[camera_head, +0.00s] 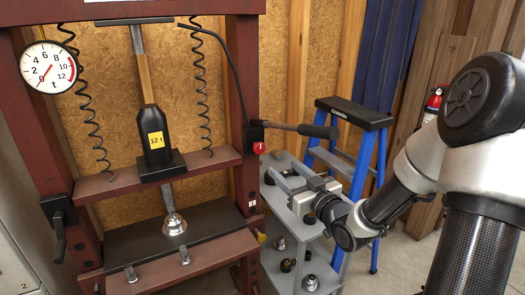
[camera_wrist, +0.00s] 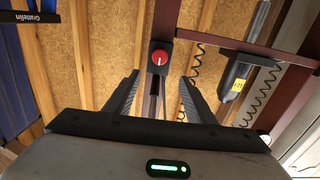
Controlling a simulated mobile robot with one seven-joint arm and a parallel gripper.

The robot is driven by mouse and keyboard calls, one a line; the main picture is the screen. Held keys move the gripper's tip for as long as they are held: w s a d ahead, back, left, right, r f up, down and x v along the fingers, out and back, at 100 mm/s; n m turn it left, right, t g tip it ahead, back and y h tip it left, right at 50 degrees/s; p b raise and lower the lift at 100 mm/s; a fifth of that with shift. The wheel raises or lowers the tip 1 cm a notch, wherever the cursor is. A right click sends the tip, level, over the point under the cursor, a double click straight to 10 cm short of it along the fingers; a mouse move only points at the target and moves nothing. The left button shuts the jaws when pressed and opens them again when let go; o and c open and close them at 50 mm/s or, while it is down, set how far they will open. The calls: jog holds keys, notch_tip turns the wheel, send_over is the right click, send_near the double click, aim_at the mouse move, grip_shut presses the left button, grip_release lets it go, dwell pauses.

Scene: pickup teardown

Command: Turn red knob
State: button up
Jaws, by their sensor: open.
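The red knob (camera_head: 259,147) is a small round red dial on a black box (camera_head: 253,134) on the right post of the dark red press frame. In the wrist view the red knob (camera_wrist: 160,57) shows a white mark and lies ahead of my gripper, between the lines of its two fingers. My gripper (camera_head: 292,179) is open and empty, to the lower right of the knob and apart from it. In the wrist view my gripper's fingers (camera_wrist: 158,88) are spread on both sides, short of the knob.
A black-gripped lever (camera_head: 318,131) sticks out rightward from the press just above my gripper. A grey cart (camera_head: 275,262) with parts stands below it, and a blue ladder (camera_head: 375,165) behind. The press holds a black cylinder (camera_head: 152,125) and a gauge (camera_head: 48,67).

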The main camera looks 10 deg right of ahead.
aim_at(260, 148)
jog(key=p+x, duration=0.1)
jog(key=x, duration=1.3)
jog(key=shift+w+a+f, duration=0.1)
jog(key=shift+w, duration=0.25)
jog(key=c, duration=1)
